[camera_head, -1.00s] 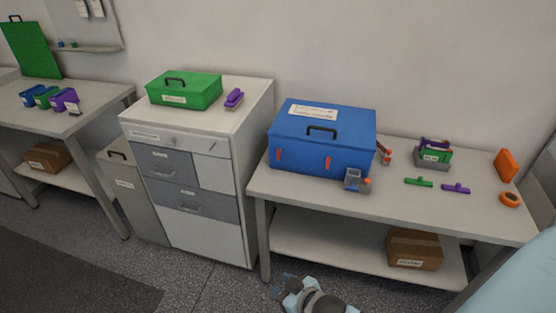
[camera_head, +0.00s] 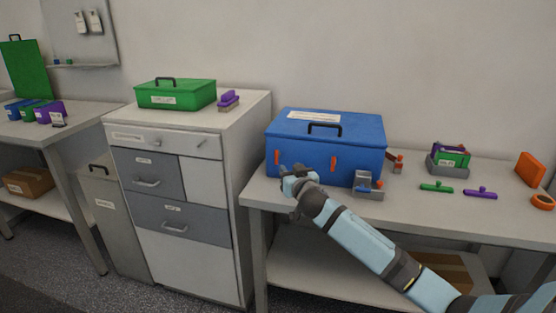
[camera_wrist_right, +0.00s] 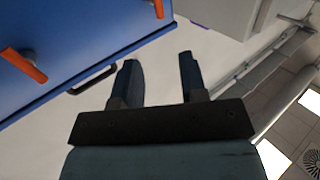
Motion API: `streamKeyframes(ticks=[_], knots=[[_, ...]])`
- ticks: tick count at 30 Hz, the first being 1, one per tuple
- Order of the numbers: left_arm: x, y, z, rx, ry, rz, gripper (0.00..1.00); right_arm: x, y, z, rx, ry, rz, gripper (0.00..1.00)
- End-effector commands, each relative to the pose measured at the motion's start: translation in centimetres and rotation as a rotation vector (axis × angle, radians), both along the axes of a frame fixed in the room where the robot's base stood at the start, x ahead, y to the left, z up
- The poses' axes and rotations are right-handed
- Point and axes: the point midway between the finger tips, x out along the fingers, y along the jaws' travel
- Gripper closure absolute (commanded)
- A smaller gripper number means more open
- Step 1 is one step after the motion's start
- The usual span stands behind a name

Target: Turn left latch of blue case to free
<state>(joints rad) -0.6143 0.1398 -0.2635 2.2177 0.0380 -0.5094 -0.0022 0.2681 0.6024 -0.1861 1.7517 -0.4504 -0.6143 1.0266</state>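The blue case (camera_head: 330,140) stands closed on the right table, black handle on its lid. Its left orange latch (camera_head: 277,157) and right orange latch (camera_head: 333,164) hang upright on the front face in the head view. My right gripper (camera_head: 287,172) is in front of the case's left part, just below and right of the left latch. The wrist view is upside down; it shows the left latch (camera_wrist_right: 158,8) at the top edge and the right latch (camera_wrist_right: 24,65) at left. The right gripper's fingers (camera_wrist_right: 158,75) are apart with nothing between them. My left gripper is not in view.
A small grey-and-blue device (camera_head: 368,186) stands on the table before the case's right corner. Green (camera_head: 436,187) and purple (camera_head: 480,193) pieces lie farther right.

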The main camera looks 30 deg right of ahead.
Motion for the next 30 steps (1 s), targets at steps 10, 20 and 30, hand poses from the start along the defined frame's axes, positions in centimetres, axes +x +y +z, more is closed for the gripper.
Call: streamKeyframes(ticks=[10, 20, 30], knots=[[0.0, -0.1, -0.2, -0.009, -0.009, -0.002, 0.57, 6.8, -2.0, 0.1, -0.002, 0.000, -0.002, 0.61], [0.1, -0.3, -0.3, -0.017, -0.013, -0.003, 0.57, 10.9, -3.1, -0.1, 0.000, 0.001, 0.000, 0.61], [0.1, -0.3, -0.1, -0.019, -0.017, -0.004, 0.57, 11.4, -3.2, 0.0, 0.000, 0.001, 0.001, 0.61]])
